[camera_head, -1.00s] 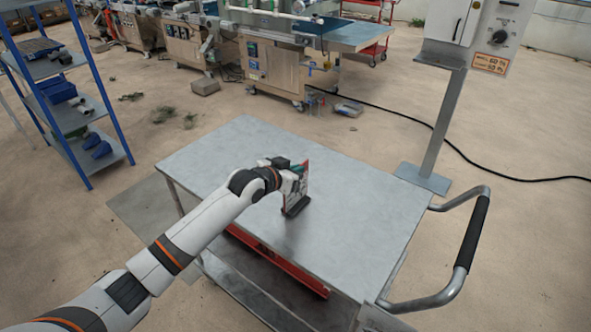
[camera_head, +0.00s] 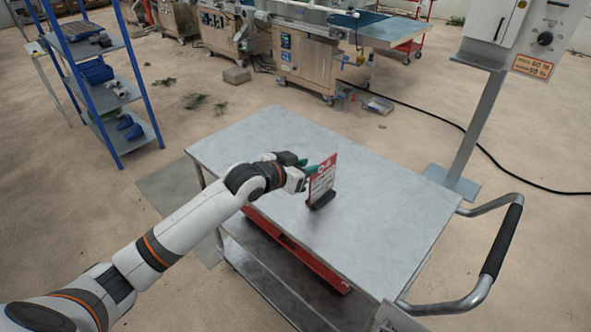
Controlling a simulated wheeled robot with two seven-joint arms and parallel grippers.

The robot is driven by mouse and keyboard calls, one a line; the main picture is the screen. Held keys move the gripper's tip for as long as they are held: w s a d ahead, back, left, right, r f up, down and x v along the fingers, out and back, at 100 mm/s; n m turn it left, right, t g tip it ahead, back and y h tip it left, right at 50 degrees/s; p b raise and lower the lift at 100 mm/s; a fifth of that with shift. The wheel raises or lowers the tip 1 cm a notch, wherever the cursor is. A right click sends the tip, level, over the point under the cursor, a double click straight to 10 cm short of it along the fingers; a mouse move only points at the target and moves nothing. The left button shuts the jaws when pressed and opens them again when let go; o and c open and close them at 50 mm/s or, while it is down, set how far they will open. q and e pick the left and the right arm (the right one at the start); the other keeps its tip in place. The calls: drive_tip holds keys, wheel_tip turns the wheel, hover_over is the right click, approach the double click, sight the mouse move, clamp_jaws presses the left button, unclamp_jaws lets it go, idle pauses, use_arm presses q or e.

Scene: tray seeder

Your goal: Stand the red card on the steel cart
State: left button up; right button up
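The red card (camera_head: 322,179), with a white printed panel, stands upright in a dark base (camera_head: 321,201) on the grey top of the steel cart (camera_head: 385,235). My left gripper (camera_head: 311,168) is just left of the card at about its mid height. Its teal fingers look parted, with their tips close to the card's left edge; whether they touch it is hard to tell. My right gripper is not in view.
The cart top around the card is clear. A handle (camera_head: 500,245) sticks out on the cart's right. A post with a control box (camera_head: 520,30) stands behind right, a blue shelf rack (camera_head: 100,85) at left, and machines (camera_head: 305,60) at the back.

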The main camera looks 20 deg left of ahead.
use_arm(q)
drive_tip(key=v, duration=0.4)
idle(0.7)
idle(0.7)
